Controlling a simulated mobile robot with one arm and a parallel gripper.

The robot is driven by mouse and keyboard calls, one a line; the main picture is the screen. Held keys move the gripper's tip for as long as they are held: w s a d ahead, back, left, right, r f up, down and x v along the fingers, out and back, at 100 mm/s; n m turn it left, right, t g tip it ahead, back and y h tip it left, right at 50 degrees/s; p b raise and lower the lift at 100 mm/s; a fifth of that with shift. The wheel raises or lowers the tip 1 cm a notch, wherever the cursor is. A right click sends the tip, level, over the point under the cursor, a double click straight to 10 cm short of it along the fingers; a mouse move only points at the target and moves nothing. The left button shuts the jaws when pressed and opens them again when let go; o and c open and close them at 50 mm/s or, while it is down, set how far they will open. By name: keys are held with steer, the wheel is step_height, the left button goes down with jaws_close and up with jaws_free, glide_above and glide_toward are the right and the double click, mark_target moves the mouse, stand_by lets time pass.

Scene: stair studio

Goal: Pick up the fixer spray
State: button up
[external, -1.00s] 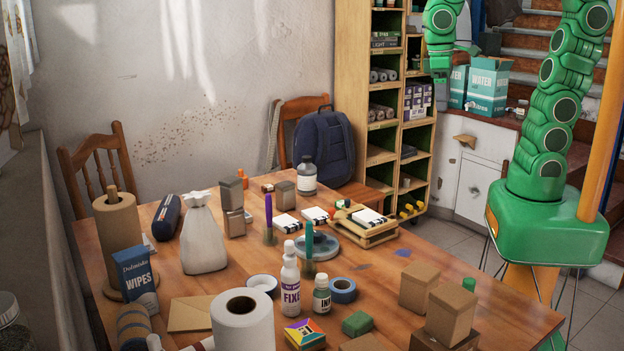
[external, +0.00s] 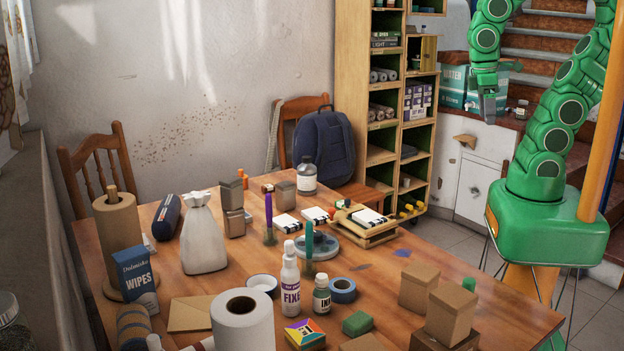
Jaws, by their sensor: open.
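The fixer spray (external: 290,285) is a white bottle with a purple label reading "FIXE" and a white cap. It stands upright near the front middle of the wooden table (external: 390,290). A small ink bottle (external: 321,297) stands just right of it, and a teal brush is close behind. My gripper (external: 489,112) hangs at the upper right, pointing down in front of the stairs and the white cabinet. It is far from the bottle, beyond the table's right side, and open with nothing seen in it.
A paper roll (external: 243,322) stands front left of the bottle. Blue tape (external: 342,290), a green sponge (external: 357,323) and cardboard boxes (external: 450,310) lie to the right. A tall shelf (external: 352,90) stands behind the table. The table's middle right has some free room.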

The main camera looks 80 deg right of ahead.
steer(key=c, duration=0.4)
steer(key=shift+c, duration=0.2)
steer(key=w+a+f+n+t, duration=0.2)
steer(key=w+a+t, duration=0.1)
steer(key=w, duration=0.8)
steer(key=w+a+f+n+t, duration=0.1)
steer(key=w+a+f+t, duration=0.2)
steer(key=w, duration=0.8)
steer(key=w+a+f+n+t, duration=0.2)
steer(key=w+a, duration=0.2)
steer(key=w, duration=0.7)
steer(key=n+t+y, duration=0.2)
steer(key=n+y, duration=0.4)
steer(key=y, duration=0.5)
glide_toward(293, 244)
steer(key=w+a+f, duration=0.1)
steer(key=w+a, duration=0.1)
steer(key=shift+d+f+x, duration=0.1)
steer(key=shift+f+x, duration=0.05)
steer(key=shift+x, duration=1.1)
steer(key=shift+d+f+x, duration=0.1)
steer(key=shift+f+x, duration=0.1)
steer(key=shift+x, duration=1.1)
steer(key=shift+d+f+x, duration=0.1)
steer(key=shift+f+x, duration=0.05)
steer(key=shift+x, duration=1.1)
